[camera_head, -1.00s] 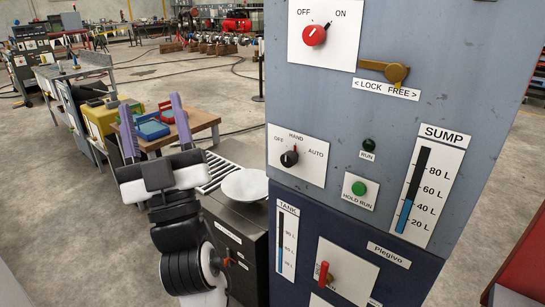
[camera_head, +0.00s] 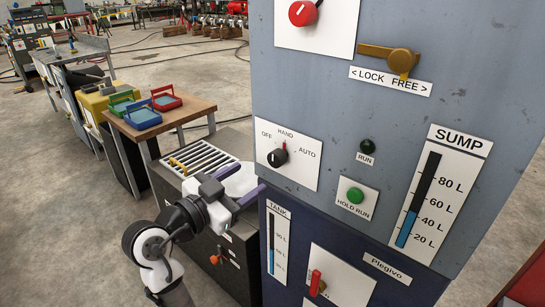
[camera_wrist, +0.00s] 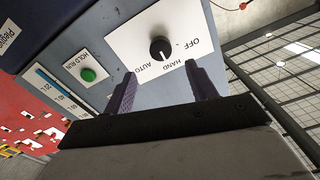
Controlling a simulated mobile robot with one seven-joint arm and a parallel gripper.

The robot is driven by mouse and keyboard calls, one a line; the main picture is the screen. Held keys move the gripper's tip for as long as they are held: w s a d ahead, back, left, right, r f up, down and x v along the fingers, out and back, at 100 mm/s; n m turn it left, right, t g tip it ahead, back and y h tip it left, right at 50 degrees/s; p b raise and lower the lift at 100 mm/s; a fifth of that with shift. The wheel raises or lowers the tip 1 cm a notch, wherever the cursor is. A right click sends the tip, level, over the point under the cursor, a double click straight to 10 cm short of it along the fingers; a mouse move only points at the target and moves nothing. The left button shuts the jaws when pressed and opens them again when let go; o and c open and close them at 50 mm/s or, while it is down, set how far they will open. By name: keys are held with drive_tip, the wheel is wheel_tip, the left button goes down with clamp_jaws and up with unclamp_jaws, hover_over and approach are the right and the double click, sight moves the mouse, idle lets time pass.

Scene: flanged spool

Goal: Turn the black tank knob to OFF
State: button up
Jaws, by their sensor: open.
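The black tank knob (camera_head: 278,157) sits on a white plate (camera_head: 302,167) marked OFF, HAND and AUTO on the grey cabinet front. Its mark points at HAND. My gripper (camera_head: 236,180) is open and empty, below and left of the knob in the head view, with its purple fingers toward the cabinet. In the wrist view, the knob (camera_wrist: 160,48) shows beyond the gap between the two fingertips (camera_wrist: 160,74), apart from them. Nothing hides the knob in either view.
Nearby on the cabinet are a green HOLD-RUN button (camera_head: 355,195), a dark RUN lamp (camera_head: 367,146), a red OFF/ON knob (camera_head: 303,13), a brass lock lever (camera_head: 400,60) and a lower red handle (camera_head: 315,282). A white round dish (camera_head: 240,181) is behind my gripper.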

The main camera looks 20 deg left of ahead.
sight(273, 161)
drive_tip(key=p+x, duration=0.2)
drive_tip(key=x, duration=0.8)
drive_tip(key=shift+w, duration=0.15)
drive_tip(key=c, duration=1)
